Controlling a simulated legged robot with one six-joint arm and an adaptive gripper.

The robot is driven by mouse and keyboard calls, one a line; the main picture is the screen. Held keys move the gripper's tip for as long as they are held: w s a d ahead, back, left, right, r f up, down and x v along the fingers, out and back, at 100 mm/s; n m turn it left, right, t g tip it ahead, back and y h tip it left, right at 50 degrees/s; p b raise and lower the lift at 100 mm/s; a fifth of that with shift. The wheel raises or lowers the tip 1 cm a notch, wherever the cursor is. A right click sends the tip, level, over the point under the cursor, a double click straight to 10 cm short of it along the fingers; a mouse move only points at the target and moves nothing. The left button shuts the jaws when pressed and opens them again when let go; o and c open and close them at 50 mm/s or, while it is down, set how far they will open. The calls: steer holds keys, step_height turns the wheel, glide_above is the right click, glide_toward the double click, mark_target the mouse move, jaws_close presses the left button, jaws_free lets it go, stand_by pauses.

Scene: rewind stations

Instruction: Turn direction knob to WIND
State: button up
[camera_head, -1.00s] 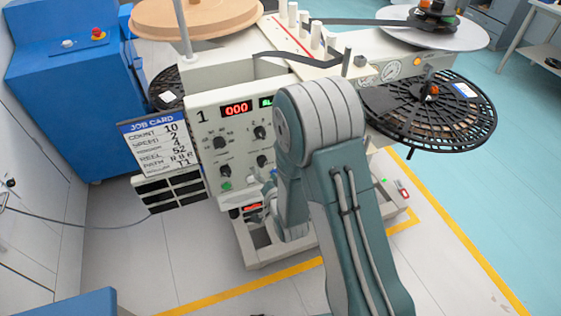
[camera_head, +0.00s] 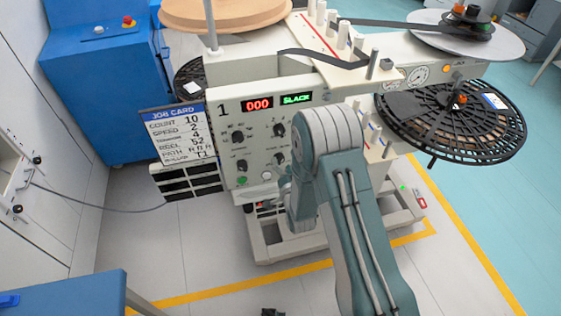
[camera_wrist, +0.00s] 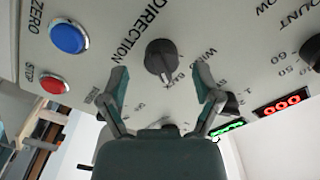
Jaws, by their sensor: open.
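The direction knob (camera_wrist: 160,58) is black and round with a bar grip, on the grey panel under the printed word DIRECTION in the wrist view. Its pale mark points toward the bottom of that view, not at the WIND label (camera_wrist: 208,58) to its right. My gripper (camera_wrist: 161,82) is open, its two green fingers apart on either side of the knob's lower part. It holds nothing; contact with the panel cannot be told. In the head view my arm covers part of the control panel (camera_head: 225,165), and the direction knob cannot be picked out there.
A blue button (camera_wrist: 68,38) and a red stop button (camera_wrist: 54,84) lie left of the knob in the wrist view. The red display (camera_head: 257,104) reads 000 and the green display (camera_head: 296,98) reads SLACK. A job card (camera_head: 180,135) hangs left of the panel.

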steer(key=shift+w+a, duration=0.15)
steer(key=shift+w, duration=0.55)
steer(key=shift+w+a, duration=0.1)
jaws_close()
steer(key=shift+n, duration=0.3)
steer(key=n, duration=1.1)
steer(key=shift+r, duration=0.15)
steer(key=shift+a+n, duration=0.1)
steer(key=shift+n, duration=0.2)
